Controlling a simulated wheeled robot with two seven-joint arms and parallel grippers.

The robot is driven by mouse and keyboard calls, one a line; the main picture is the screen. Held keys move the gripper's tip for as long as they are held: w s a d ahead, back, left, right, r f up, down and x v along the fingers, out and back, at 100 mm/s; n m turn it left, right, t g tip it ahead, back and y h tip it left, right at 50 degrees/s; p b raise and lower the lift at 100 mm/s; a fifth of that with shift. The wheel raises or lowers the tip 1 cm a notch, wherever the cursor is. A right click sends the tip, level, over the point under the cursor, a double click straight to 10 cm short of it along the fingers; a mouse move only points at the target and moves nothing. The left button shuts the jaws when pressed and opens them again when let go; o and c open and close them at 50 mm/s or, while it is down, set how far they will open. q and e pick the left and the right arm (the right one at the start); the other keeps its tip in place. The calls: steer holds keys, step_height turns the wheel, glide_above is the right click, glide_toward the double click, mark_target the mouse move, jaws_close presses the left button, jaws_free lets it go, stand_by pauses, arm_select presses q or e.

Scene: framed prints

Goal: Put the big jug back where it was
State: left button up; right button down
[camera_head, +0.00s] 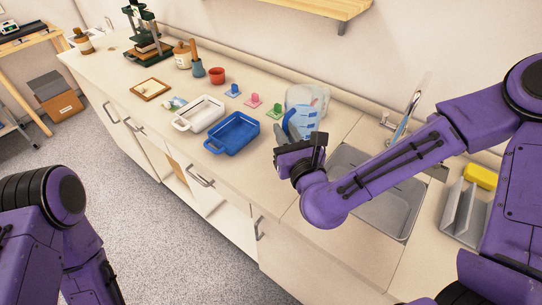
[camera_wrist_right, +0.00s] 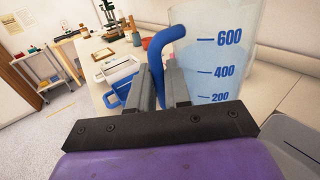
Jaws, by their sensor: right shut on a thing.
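The big jug (camera_head: 304,122) is clear with blue measuring marks. It is at the counter's back, left of the sink, and looks upright. In the right wrist view the jug (camera_wrist_right: 222,60) shows marks 200, 400 and 600, and its blue handle (camera_wrist_right: 166,42) lies between the fingers. My right gripper (camera_head: 287,133) is shut on that handle; it also shows in the right wrist view (camera_wrist_right: 160,80). I cannot tell whether the jug's base touches the counter. My left arm shows at the lower left of the head view, but its gripper is out of view.
A blue tray (camera_head: 233,133) and a white tray (camera_head: 199,113) lie to the left. Green (camera_head: 274,112), pink (camera_head: 253,101) and blue (camera_head: 233,91) small pieces lie behind them. The sink (camera_head: 385,205) and faucet (camera_head: 409,108) are right.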

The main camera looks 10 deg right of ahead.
steer(key=w+f, duration=0.2)
steer(key=f, duration=0.1)
steer(key=w+a+f+p, duration=0.1)
steer(key=w+f, duration=0.1)
steer(key=f, duration=0.1)
steer(key=w+f+p, duration=0.1)
steer(key=w+f, duration=0.1)
steer(key=f, duration=0.1)
steer(key=shift+w+a, duration=0.35)
steer(key=shift+w+f, duration=0.1)
steer(key=shift+f, duration=0.25)
arm_select(q)
steer(key=shift+s+r, duration=0.15)
steer(key=shift+r, duration=0.5)
arm_select(e)
steer(key=shift+f, duration=0.15)
arm_select(q)
steer(key=shift+f, duration=0.1)
arm_select(e)
steer(key=c, duration=1.1)
jaws_free()
steer(key=shift+o, duration=0.2)
